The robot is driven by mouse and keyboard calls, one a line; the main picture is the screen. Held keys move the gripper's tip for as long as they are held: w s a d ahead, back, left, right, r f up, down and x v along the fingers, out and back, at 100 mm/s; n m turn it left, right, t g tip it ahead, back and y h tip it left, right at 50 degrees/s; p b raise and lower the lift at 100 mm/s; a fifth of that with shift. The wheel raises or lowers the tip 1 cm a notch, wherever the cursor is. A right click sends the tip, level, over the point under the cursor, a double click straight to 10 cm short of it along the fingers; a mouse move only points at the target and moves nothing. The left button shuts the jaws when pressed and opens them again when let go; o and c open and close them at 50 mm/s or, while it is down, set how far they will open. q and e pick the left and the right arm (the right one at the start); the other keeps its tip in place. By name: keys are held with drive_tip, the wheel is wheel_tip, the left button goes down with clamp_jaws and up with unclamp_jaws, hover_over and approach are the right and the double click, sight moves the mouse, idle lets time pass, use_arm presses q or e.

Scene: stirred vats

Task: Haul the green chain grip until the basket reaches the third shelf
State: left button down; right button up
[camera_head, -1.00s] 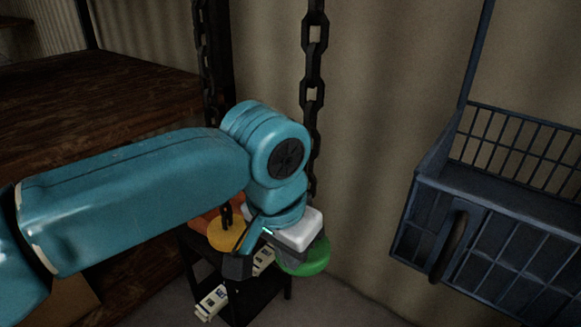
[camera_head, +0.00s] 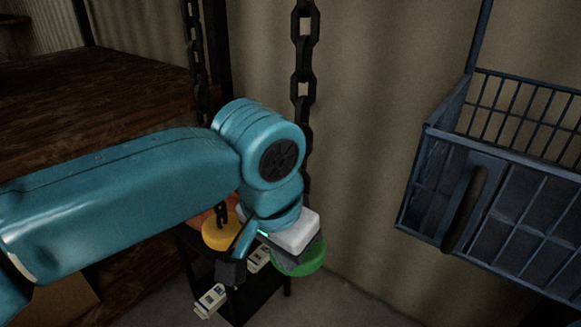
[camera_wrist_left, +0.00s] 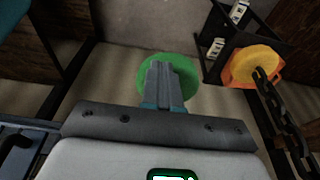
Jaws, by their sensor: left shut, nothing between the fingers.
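The green chain grip (camera_head: 314,260) is a round green disc below the heavy dark chain (camera_head: 303,88). It also shows in the wrist view (camera_wrist_left: 187,68). My left gripper (camera_head: 290,262) is shut and empty, its fingers (camera_wrist_left: 162,72) overlapping the green grip in both views; I cannot tell whether they touch it. The dark blue wire basket (camera_head: 478,160) hangs at the right of the head view, apart from the gripper. Wooden shelves (camera_head: 110,88) stand at the left; which is the third I cannot tell. My right gripper is not in view.
A yellow round grip (camera_head: 220,234) with an orange part under it hangs on a second chain (camera_head: 196,60), close left of my gripper. A small black stand (camera_head: 262,295) with white boxes (camera_head: 210,300) stands below. The curtained wall behind is clear.

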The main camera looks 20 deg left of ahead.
use_arm(q)
drive_tip(key=f+b, duration=0.1)
drive_tip(key=w+f+b, duration=0.2)
drive_tip(key=f, duration=0.1)
drive_tip(key=shift+d, duration=0.3)
drive_tip(key=shift+s+a+f, duration=0.1)
drive_tip(key=shift+s+f, duration=0.1)
drive_tip(key=shift+f, duration=0.2)
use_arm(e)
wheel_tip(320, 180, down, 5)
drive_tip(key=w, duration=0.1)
use_arm(q)
drive_tip(key=p+v, duration=0.2)
drive_tip(key=w+p+v, duration=0.1)
drive_tip(key=p+v, duration=0.1)
drive_tip(key=v, duration=0.1)
drive_tip(key=shift+d+r, duration=0.1)
drive_tip(key=shift+d, duration=0.1)
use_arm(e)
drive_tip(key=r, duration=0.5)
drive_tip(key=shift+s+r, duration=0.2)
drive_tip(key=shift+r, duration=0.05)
